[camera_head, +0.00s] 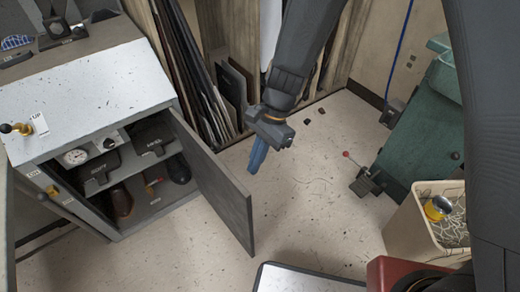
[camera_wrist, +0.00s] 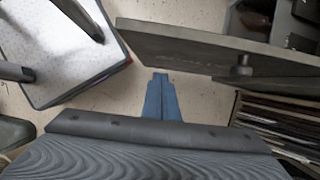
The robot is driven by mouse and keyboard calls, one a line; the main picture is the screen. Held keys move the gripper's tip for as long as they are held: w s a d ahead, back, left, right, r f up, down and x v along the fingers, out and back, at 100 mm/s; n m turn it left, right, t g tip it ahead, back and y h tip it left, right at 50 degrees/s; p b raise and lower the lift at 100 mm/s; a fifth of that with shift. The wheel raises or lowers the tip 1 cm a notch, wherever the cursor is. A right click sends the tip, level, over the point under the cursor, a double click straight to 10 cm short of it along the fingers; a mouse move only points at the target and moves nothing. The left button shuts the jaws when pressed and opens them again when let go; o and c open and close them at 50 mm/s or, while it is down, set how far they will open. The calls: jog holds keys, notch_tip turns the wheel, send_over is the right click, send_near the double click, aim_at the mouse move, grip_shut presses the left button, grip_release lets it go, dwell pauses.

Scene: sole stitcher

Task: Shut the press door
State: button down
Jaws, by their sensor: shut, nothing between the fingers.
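The grey press door (camera_head: 222,190) stands wide open, hinged on the right side of the low grey cabinet (camera_head: 150,215). Inside show dark shoes, a dial and a shelf. My gripper (camera_head: 257,158) has blue fingers pointing down, shut and empty, just right of the door on its outer side. In the wrist view the fingers of my gripper (camera_wrist: 160,82) point toward the door (camera_wrist: 200,48), which crosses the picture above them. A dark knob (camera_wrist: 242,66) sticks out from the door, right of the fingertips.
Upright boards and sheets (camera_head: 195,75) lean in a rack behind. A green machine (camera_head: 430,125) and a cream bin (camera_head: 428,225) stand at the right. A white-topped piece (camera_head: 305,278) is at the front. The floor (camera_head: 310,205) between is mostly clear.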

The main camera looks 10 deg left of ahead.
jog(key=s+a, duration=0.1)
jog(key=s+a+f, duration=0.1)
jog(key=s, duration=0.1)
jog(key=shift+s+a, duration=0.25)
